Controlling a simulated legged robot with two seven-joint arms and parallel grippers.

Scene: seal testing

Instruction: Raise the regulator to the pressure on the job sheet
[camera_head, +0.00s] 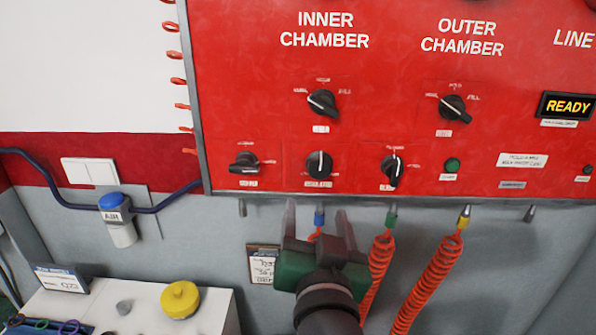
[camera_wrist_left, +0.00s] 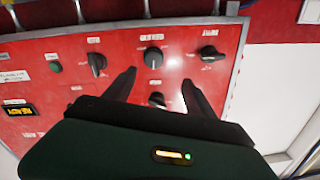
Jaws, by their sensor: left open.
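The red panel (camera_head: 240,60) carries several black rotary knobs. Under INNER CHAMBER are an upper knob (camera_head: 322,103) and a lower row: left knob (camera_head: 245,162), middle knob (camera_head: 319,164) and right knob (camera_head: 393,170). I cannot tell which one is the regulator; the labels are too small to read. My left gripper (camera_head: 318,215) is open and empty, its fingers just below the middle knob in the head view. In the left wrist view the middle knob (camera_wrist_left: 153,57) appears beyond and between the open fingertips (camera_wrist_left: 158,80), apart from them. My right gripper is not in view.
Orange coiled hoses (camera_head: 432,280) hang below the panel. A small framed sheet (camera_head: 262,265) hangs behind my gripper, its writing unreadable. A blue-capped wall device (camera_head: 116,215) is at left. A white bench (camera_head: 135,300) bears a yellow round part (camera_head: 180,298). A READY display (camera_head: 567,106) is lit.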

